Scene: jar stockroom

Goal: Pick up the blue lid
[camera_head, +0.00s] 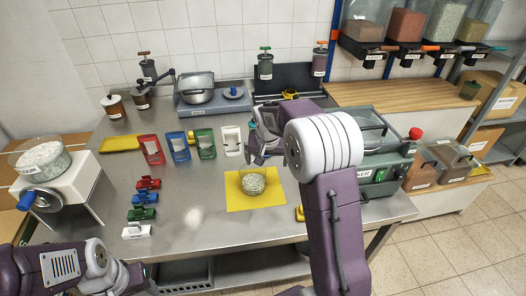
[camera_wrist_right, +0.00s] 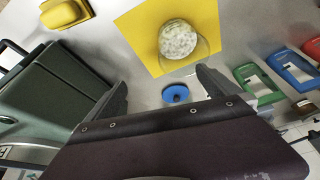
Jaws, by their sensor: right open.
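The blue lid (camera_wrist_right: 176,95) is a small round disc with a knob, lying on the steel worktop in the right wrist view. It lies between my right gripper's fingers as seen from the wrist, beyond the tips. My right gripper (camera_wrist_right: 166,82) is open and empty, above the table. In the head view my right gripper (camera_head: 260,158) is near the yellow mat's far edge, and the arm seems to hide the lid. My left arm enters at the lower left of the head view; its jaws cannot be made out.
A jar with pale contents (camera_head: 253,183) stands on the yellow mat (camera_head: 236,204), close to the lid. Coloured frames, including a white one (camera_head: 231,140), stand to the left. A dark green machine (camera_head: 377,175) is to the right.

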